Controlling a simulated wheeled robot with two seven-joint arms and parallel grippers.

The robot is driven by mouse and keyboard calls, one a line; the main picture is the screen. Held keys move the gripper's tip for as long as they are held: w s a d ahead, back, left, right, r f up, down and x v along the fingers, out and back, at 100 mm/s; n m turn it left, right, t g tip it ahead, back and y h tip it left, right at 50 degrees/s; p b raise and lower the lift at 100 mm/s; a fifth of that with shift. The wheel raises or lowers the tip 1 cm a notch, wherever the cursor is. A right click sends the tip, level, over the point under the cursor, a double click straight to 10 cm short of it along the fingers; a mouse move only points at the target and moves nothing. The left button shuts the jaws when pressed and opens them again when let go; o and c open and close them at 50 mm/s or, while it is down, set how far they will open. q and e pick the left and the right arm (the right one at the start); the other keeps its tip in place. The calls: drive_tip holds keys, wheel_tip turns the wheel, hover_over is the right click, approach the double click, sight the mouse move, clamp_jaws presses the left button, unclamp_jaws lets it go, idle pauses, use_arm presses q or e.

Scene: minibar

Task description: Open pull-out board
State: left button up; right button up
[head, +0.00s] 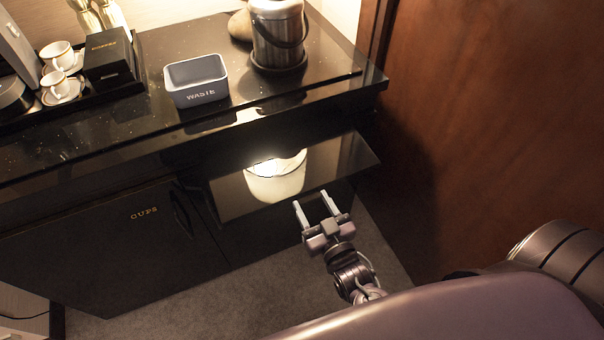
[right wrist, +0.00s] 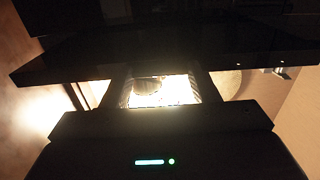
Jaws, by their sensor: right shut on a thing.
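The pull-out board (head: 345,162) is a glossy dark slab below the counter's right part, standing out from under it. A bright, pale round shape shows on it and looks like a reflection. My right gripper (head: 312,198) is at the board's front edge, its two pale fingers pointing at it. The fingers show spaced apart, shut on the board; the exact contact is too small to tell. In the right wrist view the board's dark edge (right wrist: 60,65) crosses just beyond the fingers. My left gripper is not in view.
The black counter (head: 130,125) holds a WASTE box (head: 197,97), a steel ice bucket (head: 278,35), a dark box (head: 110,55) and cups (head: 58,55). A CUPS cabinet door (head: 120,235) is shut at left. A brown wooden panel (head: 490,110) stands at right. Carpet (head: 250,290) is clear in front.

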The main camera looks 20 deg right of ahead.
drive_tip(key=s+p, duration=0.1)
drive_tip(key=s, duration=0.3)
drive_tip(key=shift+s, duration=0.3)
drive_tip(key=o, duration=1.4)
drive_tip(key=s+b, duration=0.1)
drive_tip(key=s, duration=0.6)
drive_tip(key=shift+s+d, duration=0.2)
drive_tip(key=shift+s, duration=0.15)
